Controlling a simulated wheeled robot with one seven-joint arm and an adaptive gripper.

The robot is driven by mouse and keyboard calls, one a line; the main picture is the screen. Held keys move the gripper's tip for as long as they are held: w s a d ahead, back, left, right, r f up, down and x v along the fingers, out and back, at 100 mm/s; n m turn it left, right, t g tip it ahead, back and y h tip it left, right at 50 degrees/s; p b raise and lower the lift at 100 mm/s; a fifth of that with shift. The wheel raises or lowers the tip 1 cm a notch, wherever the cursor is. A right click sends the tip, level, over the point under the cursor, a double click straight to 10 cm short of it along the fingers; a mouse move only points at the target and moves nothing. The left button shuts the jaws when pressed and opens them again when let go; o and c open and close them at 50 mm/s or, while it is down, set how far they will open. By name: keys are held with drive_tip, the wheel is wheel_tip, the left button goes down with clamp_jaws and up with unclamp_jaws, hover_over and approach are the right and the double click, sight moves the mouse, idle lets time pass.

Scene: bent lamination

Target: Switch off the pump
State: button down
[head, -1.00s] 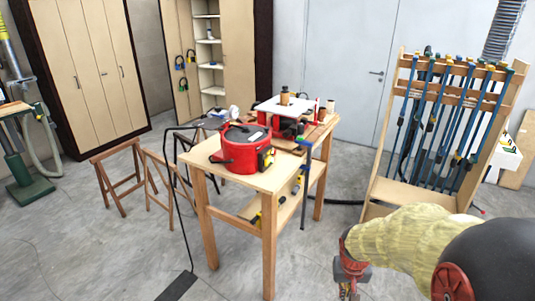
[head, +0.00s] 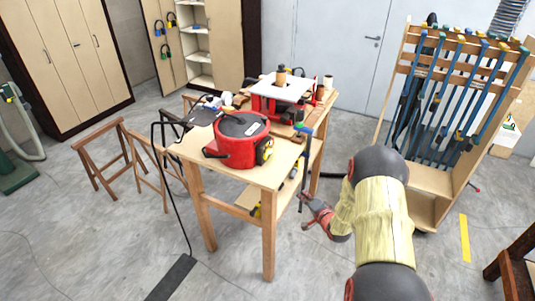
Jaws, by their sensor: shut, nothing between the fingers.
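The pump is most likely the red round machine (head: 237,143) with a dark top, standing on the near part of the wooden table (head: 190,150). A yellow and black part (head: 264,151) sits on its right side. A switch is too small to make out. My gripper (head: 308,212) is to the right of the table's front leg, below the tabletop level in the picture. It is shut and empty, apart from the machine. My arm reaches in from the lower right.
A red tool with a white top (head: 283,87) stands behind the machine. A clamp rack (head: 428,195) stands at the right. Wooden sawhorses (head: 100,158) stand left of the table. A black cable (head: 172,200) hangs by the table to a dark floor strip (head: 172,278).

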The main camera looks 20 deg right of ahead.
drive_tip(key=w+a+r+m+t+y, duration=0.1)
drive_tip(key=w+a+r+m+t, duration=0.1)
drive_tip(key=r, duration=0.8)
drive_tip(key=shift+w+a+m+t+y, duration=0.25)
drive_tip(key=shift+w+m+t, duration=0.35)
drive_tip(key=shift+w+t, duration=0.4)
drive_tip(key=shift+s, duration=0.1)
approach(269, 152)
drive_tip(key=d, duration=0.1)
drive_tip(key=w+d, duration=0.1)
drive_tip(key=d, duration=0.1)
drive_tip(key=shift+w+f+b, duration=0.15)
drive_tip(key=shift+f+b, duration=0.15)
drive_tip(key=shift+b, duration=0.1)
drive_tip(key=w+a, duration=0.2)
drive_tip(key=shift+w+a, duration=0.15)
drive_tip(key=shift+w, duration=0.15)
drive_tip(key=shift+w+a, duration=0.3)
drive_tip(key=shift+w, duration=0.05)
